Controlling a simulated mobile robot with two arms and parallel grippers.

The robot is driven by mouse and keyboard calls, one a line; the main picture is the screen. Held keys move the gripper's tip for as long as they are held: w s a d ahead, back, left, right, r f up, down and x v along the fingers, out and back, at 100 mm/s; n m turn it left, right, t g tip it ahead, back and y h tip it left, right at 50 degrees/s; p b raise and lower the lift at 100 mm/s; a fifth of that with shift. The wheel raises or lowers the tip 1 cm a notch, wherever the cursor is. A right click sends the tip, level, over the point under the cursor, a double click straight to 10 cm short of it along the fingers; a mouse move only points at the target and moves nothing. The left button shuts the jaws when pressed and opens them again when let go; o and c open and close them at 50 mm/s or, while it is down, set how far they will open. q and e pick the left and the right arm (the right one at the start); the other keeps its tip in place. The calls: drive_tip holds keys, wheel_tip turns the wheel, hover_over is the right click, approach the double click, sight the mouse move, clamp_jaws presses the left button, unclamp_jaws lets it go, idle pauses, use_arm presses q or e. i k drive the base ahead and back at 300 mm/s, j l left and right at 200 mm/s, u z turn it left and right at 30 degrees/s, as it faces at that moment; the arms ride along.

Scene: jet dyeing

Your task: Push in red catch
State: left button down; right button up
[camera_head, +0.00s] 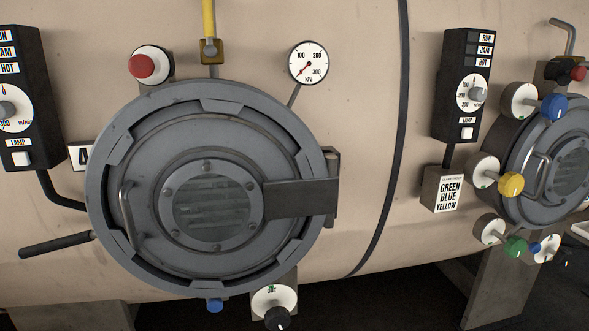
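Two red knobs show. One red knob (141,67) sticks out in front of a white round disc at the upper left of the large grey round door (120,150). A smaller red knob (578,73) is at the far right edge, above the second grey round door (515,165), beside a dark bracket. Which one is the red catch I cannot tell for sure. How far each knob stands out is hard to judge from here. Neither of my grippers is in view.
Blue (554,106), yellow (511,184) and green (516,246) knobs surround the second door. A sign (447,193) reads GREEN BLUE YELLOW. A pressure gauge (308,63), a yellow-handled lever (209,20) and a black handle (56,244) stand out near the large door.

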sight(149, 65)
drive_tip(key=l+u, duration=0.15)
drive_tip(key=u, duration=0.25)
drive_tip(key=l+u, duration=0.15)
drive_tip(key=u, duration=0.25)
drive_tip(key=l+u, duration=0.15)
drive_tip(key=l, duration=0.25)
drive_tip(key=k+l+u, duration=0.15)
drive_tip(key=l, duration=0.25)
drive_tip(key=l+u, duration=0.2)
drive_tip(key=l, duration=0.2)
drive_tip(key=k+l+u, duration=0.15)
drive_tip(key=l, duration=0.2)
drive_tip(key=k+l, duration=0.1)
drive_tip(key=l, duration=0.15)
drive_tip(key=k+l, duration=0.1)
drive_tip(key=l, duration=0.15)
